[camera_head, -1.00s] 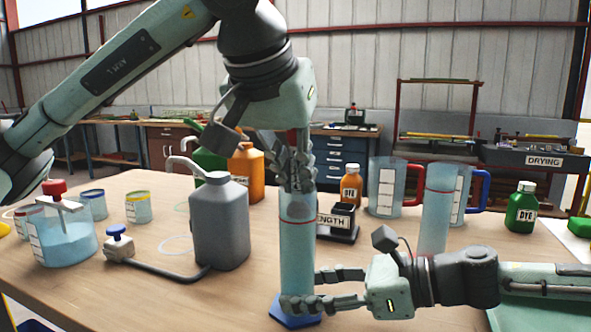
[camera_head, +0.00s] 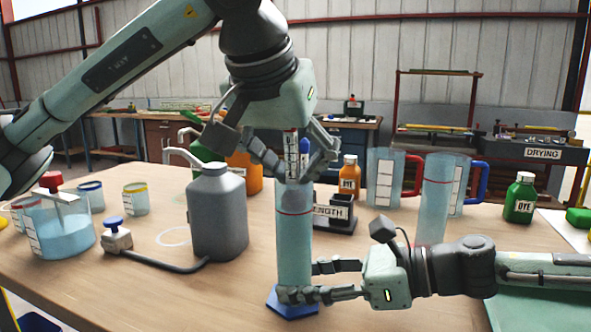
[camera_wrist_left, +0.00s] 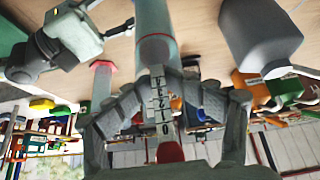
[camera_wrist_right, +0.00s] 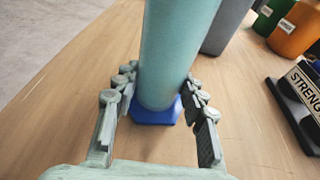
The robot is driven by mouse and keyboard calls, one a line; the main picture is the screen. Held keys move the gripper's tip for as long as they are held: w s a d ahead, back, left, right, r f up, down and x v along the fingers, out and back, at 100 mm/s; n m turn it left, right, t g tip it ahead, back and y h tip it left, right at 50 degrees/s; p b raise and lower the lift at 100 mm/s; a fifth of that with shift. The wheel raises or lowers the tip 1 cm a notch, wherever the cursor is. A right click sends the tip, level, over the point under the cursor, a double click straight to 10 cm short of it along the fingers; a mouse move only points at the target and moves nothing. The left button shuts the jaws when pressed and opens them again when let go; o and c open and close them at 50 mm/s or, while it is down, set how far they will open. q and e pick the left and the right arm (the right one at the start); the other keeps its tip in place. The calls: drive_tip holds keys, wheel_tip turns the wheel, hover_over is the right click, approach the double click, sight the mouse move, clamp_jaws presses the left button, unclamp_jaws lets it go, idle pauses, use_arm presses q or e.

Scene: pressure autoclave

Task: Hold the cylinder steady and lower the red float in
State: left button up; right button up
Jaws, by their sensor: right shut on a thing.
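The tall cylinder (camera_head: 294,245), filled with pale blue liquid and marked by a red ring, stands upright on its blue foot (camera_head: 292,305). My right gripper (camera_head: 305,283) is shut around its lower part; the right wrist view shows fingers on both sides of the cylinder (camera_wrist_right: 172,50). The float's numbered stem (camera_head: 292,150) rises upright from the cylinder's mouth. Its red end (camera_wrist_left: 170,152) shows near my left palm in the left wrist view.
A grey jug (camera_head: 218,218) stands close left of the cylinder. A black holder labelled strength (camera_head: 335,215) is just behind it. Another clear cylinder (camera_head: 433,205) and handled jugs (camera_head: 383,180) stand right. The wood in front of the grey jug is mostly clear.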

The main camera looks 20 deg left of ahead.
use_arm(q)
drive_tip(key=shift+o, duration=0.5)
drive_tip(key=shift+s+f+g, duration=0.15)
drive_tip(key=shift+s+f, duration=0.05)
drive_tip(key=shift+f, duration=0.3)
drive_tip(key=shift+s+f+g, duration=0.15)
drive_tip(key=shift+f, duration=0.3)
use_arm(e)
drive_tip(key=shift+s+f, duration=0.3)
drive_tip(key=shift+f, duration=0.25)
use_arm(q)
drive_tip(key=v, duration=1.2)
drive_tip(key=shift+w+r, duration=0.25)
drive_tip(key=shift+w, duration=0.05)
drive_tip(key=shift+c, duration=1)
use_arm(e)
drive_tip(key=shift+w+r, duration=0.15)
drive_tip(key=shift+w, duration=0.2)
use_arm(q)
drive_tip(key=shift+s+r, duration=0.2)
drive_tip(key=shift+r, duration=0.25)
use_arm(e)
drive_tip(key=shift+r, duration=0.15)
drive_tip(key=o, duration=0.9)
drive_tip(key=v, duration=1.1)
drive_tip(key=shift+d+r, duration=0.15)
drive_tip(key=shift+d, duration=0.25)
